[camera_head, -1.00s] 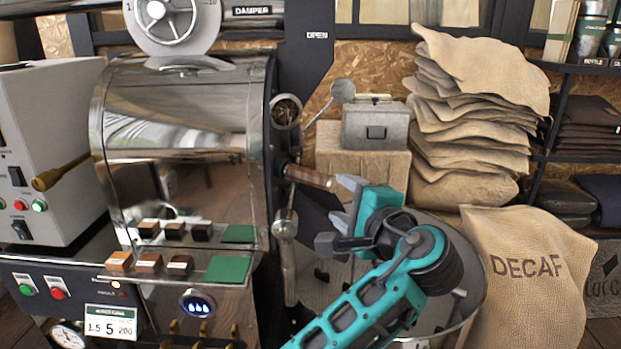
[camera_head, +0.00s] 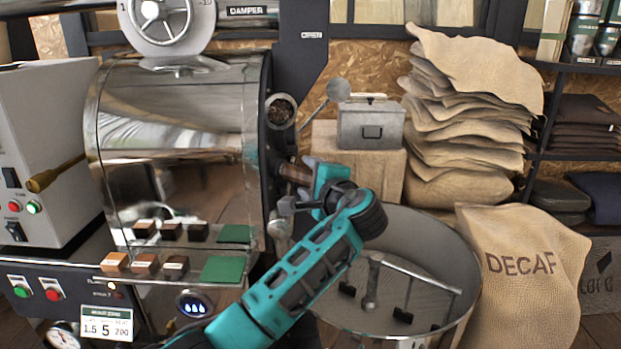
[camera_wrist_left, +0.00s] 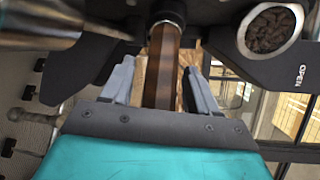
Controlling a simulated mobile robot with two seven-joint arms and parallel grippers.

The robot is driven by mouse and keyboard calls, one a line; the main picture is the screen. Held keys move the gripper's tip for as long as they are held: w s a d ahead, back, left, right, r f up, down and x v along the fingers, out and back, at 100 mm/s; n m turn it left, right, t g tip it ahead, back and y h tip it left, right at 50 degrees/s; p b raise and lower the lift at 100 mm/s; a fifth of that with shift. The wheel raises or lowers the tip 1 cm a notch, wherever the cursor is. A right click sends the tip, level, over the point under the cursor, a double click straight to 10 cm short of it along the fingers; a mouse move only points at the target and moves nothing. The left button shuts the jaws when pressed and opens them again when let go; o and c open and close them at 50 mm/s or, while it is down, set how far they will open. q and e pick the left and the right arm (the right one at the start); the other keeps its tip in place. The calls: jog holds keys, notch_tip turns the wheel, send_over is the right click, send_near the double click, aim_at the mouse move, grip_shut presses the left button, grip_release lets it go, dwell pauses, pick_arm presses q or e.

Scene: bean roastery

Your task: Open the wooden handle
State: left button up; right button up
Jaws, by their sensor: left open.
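The wooden handle (camera_head: 294,172) is a short brown bar sticking out from the front of the shiny metal roaster drum. My left gripper (camera_head: 297,182), with its teal arm, is at the handle and hides part of it in the head view. In the left wrist view, the wooden handle (camera_wrist_left: 162,65) runs between the two grey fingers of my open left gripper (camera_wrist_left: 160,82). Gaps show between the handle and the fingers there, so they look apart from it. My right gripper is not in view.
The roaster drum (camera_head: 180,110) stands just left of the gripper. A round cooling tray (camera_head: 425,235) with stirring arms lies below right of it. A grey metal box (camera_head: 371,128) is behind. A DECAF sack (camera_head: 525,285) and stacked sacks (camera_head: 465,150) stand at right.

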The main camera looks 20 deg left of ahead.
pick_arm(q)
jog(key=shift+c, duration=0.2)
grip_shut()
dwell(0.3)
